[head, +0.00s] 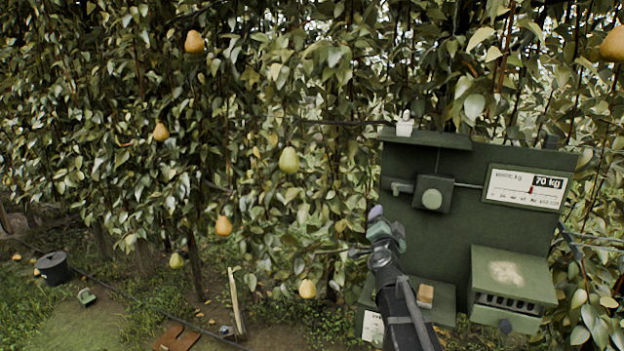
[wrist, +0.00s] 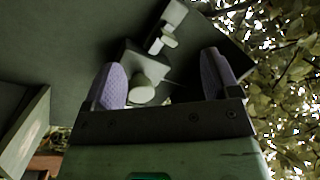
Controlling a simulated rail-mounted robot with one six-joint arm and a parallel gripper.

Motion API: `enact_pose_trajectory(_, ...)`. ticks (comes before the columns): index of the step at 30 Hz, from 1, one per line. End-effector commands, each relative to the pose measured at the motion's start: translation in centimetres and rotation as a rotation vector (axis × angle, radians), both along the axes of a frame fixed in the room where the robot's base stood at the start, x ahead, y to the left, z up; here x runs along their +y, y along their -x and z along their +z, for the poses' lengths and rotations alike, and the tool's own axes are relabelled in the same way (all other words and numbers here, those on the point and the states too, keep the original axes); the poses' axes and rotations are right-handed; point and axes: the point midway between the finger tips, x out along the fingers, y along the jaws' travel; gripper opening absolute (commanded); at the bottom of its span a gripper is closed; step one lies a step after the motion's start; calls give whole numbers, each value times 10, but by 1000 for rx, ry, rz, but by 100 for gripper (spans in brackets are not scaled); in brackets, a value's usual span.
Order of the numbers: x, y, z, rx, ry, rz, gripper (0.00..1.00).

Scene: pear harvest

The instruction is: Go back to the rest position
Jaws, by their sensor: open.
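My gripper (head: 376,228) is at the end of my arm, in front of the left edge of a green panel (head: 460,220) in the head view. In the wrist view my gripper (wrist: 165,80) shows two purple padded fingers spread apart with nothing held between them. Beyond the fingers, a small box with a round pale knob (wrist: 142,92) shows on the panel. The same box and its knob (head: 431,198) are right of my gripper in the head view, apart from it.
Pears hang in the foliage, one green (head: 289,160) and one yellow (head: 223,226) left of my arm. A vented green box (head: 512,285) and a gauge reading 70 kg (head: 526,188) are on the panel. A dark bucket (head: 53,267) stands at the lower left.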

Motion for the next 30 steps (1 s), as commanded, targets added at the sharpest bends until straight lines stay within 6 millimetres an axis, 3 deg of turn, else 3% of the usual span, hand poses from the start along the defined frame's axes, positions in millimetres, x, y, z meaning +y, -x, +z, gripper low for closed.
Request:
enact_pose_trajectory(2,45,12,-27,174,77,248,82)
enact_pose_trajectory(4,84,38,-65,393,149,462,82)
enact_pose_trajectory(7,115,105,-126,778,244,694,82)
enact_pose_trajectory(10,116,189,-172,1188,310,809,82)
enact_pose_trajectory(12,106,241,-187,1428,339,825,82)
enact_pose_trajectory(15,92,294,-194,1658,372,805,82)
enact_pose_trajectory(18,88,320,-194,1725,417,776,82)
enact_pose_trajectory(30,92,316,-194,1717,422,788,82)
